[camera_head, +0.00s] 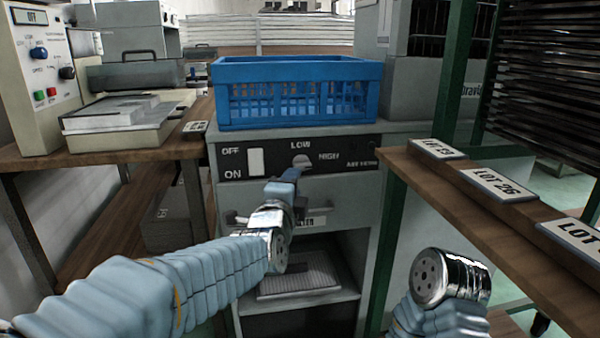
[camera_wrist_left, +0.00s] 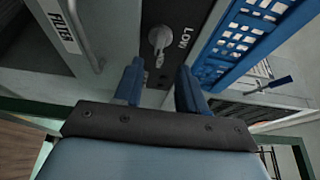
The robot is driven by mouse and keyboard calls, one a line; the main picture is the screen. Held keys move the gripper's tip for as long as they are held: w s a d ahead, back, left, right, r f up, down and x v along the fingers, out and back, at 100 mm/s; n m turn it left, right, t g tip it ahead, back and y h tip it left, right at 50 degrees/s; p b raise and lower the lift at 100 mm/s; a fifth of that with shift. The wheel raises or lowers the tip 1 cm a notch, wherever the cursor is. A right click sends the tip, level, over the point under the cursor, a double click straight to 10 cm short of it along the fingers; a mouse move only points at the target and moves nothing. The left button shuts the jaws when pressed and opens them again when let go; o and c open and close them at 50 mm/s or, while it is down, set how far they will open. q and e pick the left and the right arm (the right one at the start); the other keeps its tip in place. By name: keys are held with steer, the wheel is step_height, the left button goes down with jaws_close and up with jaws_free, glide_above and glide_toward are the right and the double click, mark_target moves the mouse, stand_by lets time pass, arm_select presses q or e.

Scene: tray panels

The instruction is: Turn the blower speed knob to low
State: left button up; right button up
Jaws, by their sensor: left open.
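The blower speed knob (camera_head: 301,161) is a small grey knob on the dark control panel (camera_head: 233,165), below the word LOW and left of the word HIGH. It also shows in the left wrist view (camera_wrist_left: 158,37), beyond my fingertips. I cannot tell for sure which mark it points at. My left gripper (camera_head: 289,178) is just below and in front of the knob. In the left wrist view my left gripper (camera_wrist_left: 157,72) has its two blue fingers apart, with nothing between them. My right wrist shows at the lower right, but its gripper does not.
A white OFF/ON switch (camera_head: 256,162) is left of the knob. A blue crate (camera_head: 295,68) stands on the cabinet above the panel. A drawer handle (camera_wrist_left: 85,35) is below the panel. A wooden shelf with LOT labels (camera_head: 497,185) is at the right.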

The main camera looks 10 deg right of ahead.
mark_target(302, 167)
arm_select(q)
steer(key=x, duration=0.8)
steer(key=shift+w, duration=0.2)
steer(key=shift+d, duration=0.1)
steer(key=shift+f, duration=0.1)
jaws_close()
